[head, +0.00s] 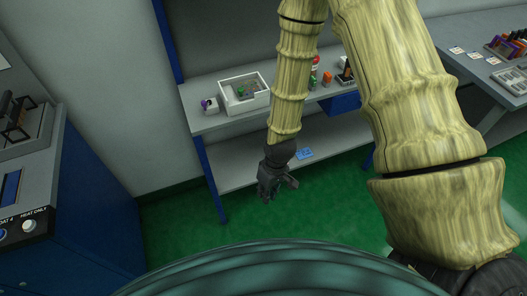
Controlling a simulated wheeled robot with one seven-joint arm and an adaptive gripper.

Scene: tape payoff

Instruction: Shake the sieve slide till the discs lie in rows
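A white open-topped box (223,88) stands on the grey bench (203,124), with small coloured pieces inside, some green and reddish. It may be the sieve slide, but I cannot tell for sure. Whether the pieces are discs, or how they are arranged, is too small to see. A small white block with a purple knob (206,104) sits just left of the box. My gripper (279,194) hangs below and in front of the bench top, pointing down over the green floor. Its fingers look spread, with nothing between them. It is apart from the box.
Small orange, green and red items (327,78) stand on the bench right of my arm, partly hidden by it. A blue card (305,154) lies on the lower shelf. A blue machine (95,190) with buttons stands at left. Another table (462,62) holds cards and racks at right.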

